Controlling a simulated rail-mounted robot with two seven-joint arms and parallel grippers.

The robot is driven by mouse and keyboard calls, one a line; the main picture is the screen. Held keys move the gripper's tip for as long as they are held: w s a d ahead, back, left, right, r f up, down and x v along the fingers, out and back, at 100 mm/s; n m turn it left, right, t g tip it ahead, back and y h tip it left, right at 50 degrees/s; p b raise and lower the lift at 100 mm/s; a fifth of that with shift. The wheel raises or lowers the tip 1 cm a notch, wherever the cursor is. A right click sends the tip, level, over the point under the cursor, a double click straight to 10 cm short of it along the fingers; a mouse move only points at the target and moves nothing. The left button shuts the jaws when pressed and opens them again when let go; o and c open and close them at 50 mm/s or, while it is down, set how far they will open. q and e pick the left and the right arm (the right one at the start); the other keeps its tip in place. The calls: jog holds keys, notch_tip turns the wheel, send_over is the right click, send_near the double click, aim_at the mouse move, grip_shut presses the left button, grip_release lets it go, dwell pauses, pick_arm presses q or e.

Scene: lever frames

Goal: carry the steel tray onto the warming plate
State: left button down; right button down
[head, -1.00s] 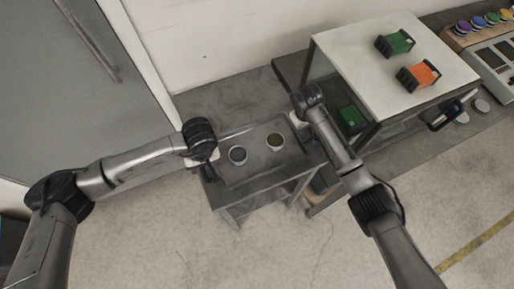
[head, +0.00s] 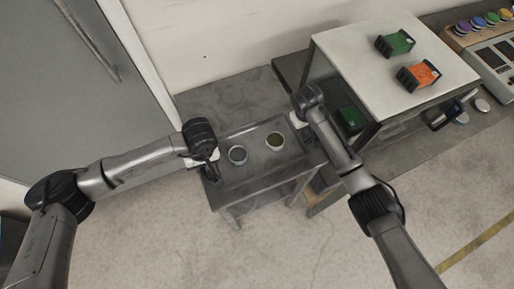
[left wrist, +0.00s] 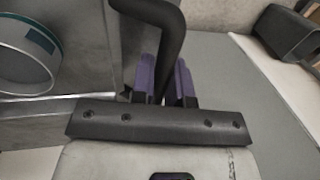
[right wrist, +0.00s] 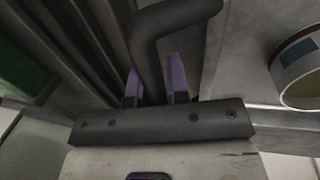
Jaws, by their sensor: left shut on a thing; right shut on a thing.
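The steel tray (head: 256,161) is a grey, shallow tray over a small grey stand. It carries two round containers, one pale-rimmed (head: 237,156) and one with olive contents (head: 275,142). My left gripper (head: 210,168) is at the tray's left end; in the left wrist view its purple fingers (left wrist: 165,82) are shut around a dark bar handle (left wrist: 168,42). My right gripper (head: 299,124) is at the right end; its purple fingers (right wrist: 156,82) are shut on the other dark handle (right wrist: 152,48). I cannot tell whether the tray touches the stand. I cannot identify the warming plate with certainty.
A dark grey surface (head: 235,100) lies behind the tray along the wall. A white-topped shelf unit (head: 365,55) stands close on the right, with a green block (head: 395,43) and an orange block (head: 418,76) on top. The floor in front is clear.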

pick_arm(q)
jog(key=shift+r, duration=0.25)
pick_arm(e)
jog(key=shift+r, duration=0.2)
